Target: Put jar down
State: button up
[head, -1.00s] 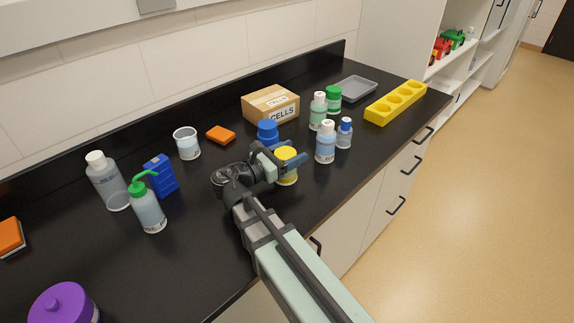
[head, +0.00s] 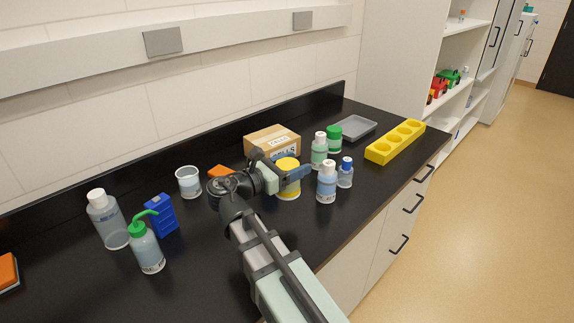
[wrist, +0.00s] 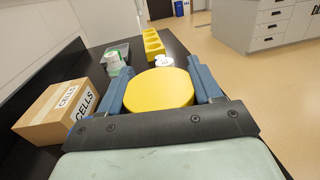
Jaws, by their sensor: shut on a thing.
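A jar with a yellow lid (head: 288,183) is held between the blue fingers of my gripper (head: 284,172) in the head view. In the wrist view, its round yellow lid (wrist: 158,90) fills the space between the two fingers (wrist: 158,75), one on each side. My gripper is shut on the jar. The jar looks upright and appears raised above the black counter (head: 370,200); the exact gap under it is hard to tell. My gripper hides part of its side.
A cardboard CELLS box (head: 272,138) stands behind the jar. A yellow rack (head: 395,142) and grey tray (head: 357,126) lie beyond. A beaker (head: 189,183) stands left.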

jog(key=w+a+r+n+t+y, duration=0.1)
jog(key=w+r, duration=0.3)
jog(key=w, duration=0.9)
jog(key=w+r, duration=0.3)
jog(key=w, duration=1.1)
jog(key=w+a+r+n+t+y, duration=0.2)
jog(key=w+a+n+t+y, duration=0.3)
jog(key=w+a+y, duration=0.3)
jog(key=shift+h, duration=0.6)
jog(key=shift+w+a+f, duration=0.2)
jog(key=shift+f, duration=1.45)
jog(key=shift+w+a+f, duration=0.15)
jog(key=shift+a+f, duration=0.1)
jog(key=shift+f, duration=1.35)
jog(key=shift+w+a+f, duration=0.2)
jog(key=shift+f, duration=1.45)
jog(key=shift+f, duration=0.1)
jog(key=o, duration=1.5)
